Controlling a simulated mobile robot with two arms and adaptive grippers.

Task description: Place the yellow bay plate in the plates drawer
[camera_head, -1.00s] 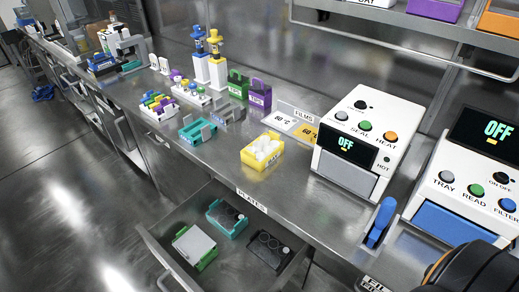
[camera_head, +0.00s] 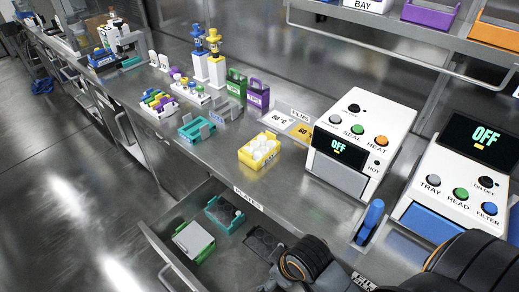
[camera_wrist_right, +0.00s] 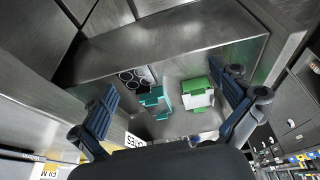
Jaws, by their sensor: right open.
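The right wrist view also shows the green (camera_wrist_right: 197,94), teal (camera_wrist_right: 157,103) and dark plates (camera_wrist_right: 135,78). My right gripper (camera_wrist_right: 168,90) is open and empty above the drawer; its arm partly covers the drawer's right side in the head view. My left gripper is out of view.
The sealer (camera_head: 358,145) and reader (camera_head: 462,190), both showing OFF, stand to the right. A shelf holds purple (camera_head: 432,11) and orange (camera_head: 497,27) bins.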

